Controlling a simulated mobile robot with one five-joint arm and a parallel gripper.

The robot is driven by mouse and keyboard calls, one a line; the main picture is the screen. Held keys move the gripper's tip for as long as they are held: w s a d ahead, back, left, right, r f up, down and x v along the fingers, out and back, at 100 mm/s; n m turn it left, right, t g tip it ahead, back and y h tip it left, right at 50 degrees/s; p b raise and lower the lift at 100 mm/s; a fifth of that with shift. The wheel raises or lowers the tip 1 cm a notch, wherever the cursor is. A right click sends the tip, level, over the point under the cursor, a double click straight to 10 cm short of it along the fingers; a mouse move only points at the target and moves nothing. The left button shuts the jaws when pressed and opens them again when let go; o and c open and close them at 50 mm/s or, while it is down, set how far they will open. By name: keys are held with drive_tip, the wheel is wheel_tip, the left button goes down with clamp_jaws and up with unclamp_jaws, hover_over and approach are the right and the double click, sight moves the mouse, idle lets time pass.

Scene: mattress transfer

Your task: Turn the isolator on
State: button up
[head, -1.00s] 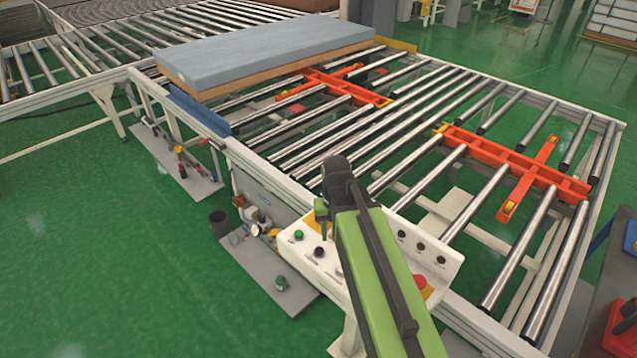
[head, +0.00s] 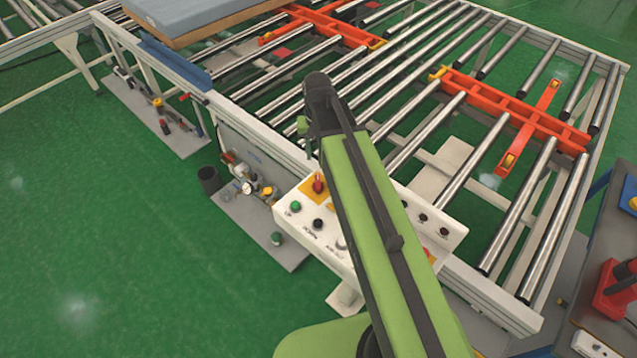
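A red rotary switch on a yellow plate, which looks like the isolator (head: 318,184), sits at the upper left of a white control panel (head: 285,222). The setting of its handle is too small to tell. My green and black arm crosses in front of the panel and hides its middle. The end of the arm, with my gripper (head: 306,146), is above and behind the switch in the picture, apart from it as far as I can see. The fingers are too small and dark to tell open from shut.
Green and black buttons sit left of my arm on the panel, dark ones and part of a red one right. A roller conveyor (head: 470,262) with orange transfer frames lies behind. A grey-blue mattress (head: 180,12) rests on it at upper left. Green floor is clear at left.

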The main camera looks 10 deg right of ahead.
sight(318, 182)
wheel_tip(318, 182, down, 14)
drive_tip(key=b, duration=1.2)
drive_tip(key=shift+s+r, duration=0.1)
drive_tip(key=shift+r, duration=0.15)
drive_tip(key=shift+c, duration=0.3)
clamp_jaws()
